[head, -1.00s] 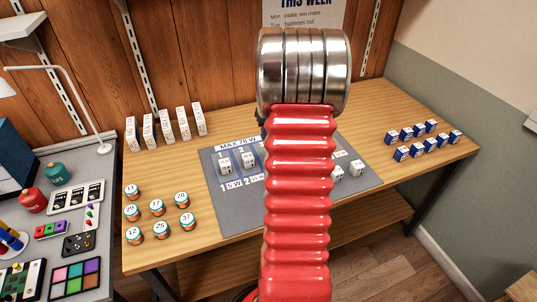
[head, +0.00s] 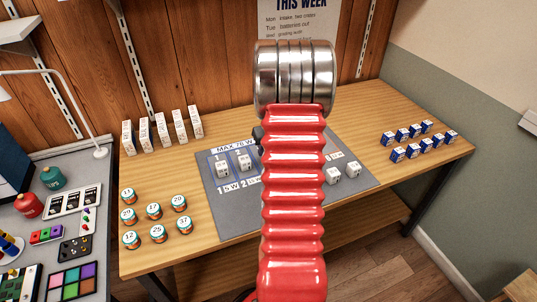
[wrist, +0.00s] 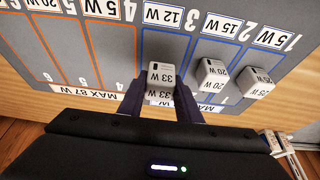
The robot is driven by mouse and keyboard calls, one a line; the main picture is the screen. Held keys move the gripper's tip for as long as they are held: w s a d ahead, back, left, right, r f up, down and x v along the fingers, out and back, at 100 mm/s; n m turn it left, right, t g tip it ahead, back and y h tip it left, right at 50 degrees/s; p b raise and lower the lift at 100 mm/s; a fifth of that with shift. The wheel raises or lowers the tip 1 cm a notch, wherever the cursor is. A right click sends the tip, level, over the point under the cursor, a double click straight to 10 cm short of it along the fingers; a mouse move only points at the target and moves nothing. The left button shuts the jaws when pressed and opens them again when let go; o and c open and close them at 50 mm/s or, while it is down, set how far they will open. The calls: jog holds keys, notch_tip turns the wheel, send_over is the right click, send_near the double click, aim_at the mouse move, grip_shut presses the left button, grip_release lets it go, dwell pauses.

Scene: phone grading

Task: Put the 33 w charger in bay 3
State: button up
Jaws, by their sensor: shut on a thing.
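My gripper (wrist: 160,92) is shut on the white 33 W charger (wrist: 160,76), with a dark finger on each side of it. In the wrist view the charger is over the blue-outlined bay 3 (wrist: 167,50), towards its end nearest the MAX label. I cannot tell whether it touches the mat. A 20 W charger (wrist: 210,76) sits in bay 2 and a 25 W charger (wrist: 257,82) in bay 1. In the head view my arm hides the gripper, the held charger and bay 3.
The grey mat (head: 245,225) lies on the wooden table. Two white chargers (head: 334,176) are at its right side. Small blue-and-white boxes (head: 415,132) stand at the right, numbered round tubs (head: 153,211) at the left, and white boxes (head: 162,130) at the back left.

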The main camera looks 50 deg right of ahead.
jog(key=shift+f, duration=1.6)
jog(key=o, duration=1.1)
jog(key=shift+f, duration=0.1)
jog(key=v, duration=1.2)
jog(key=shift+a, duration=0.1)
jog(key=shift+w, duration=0.1)
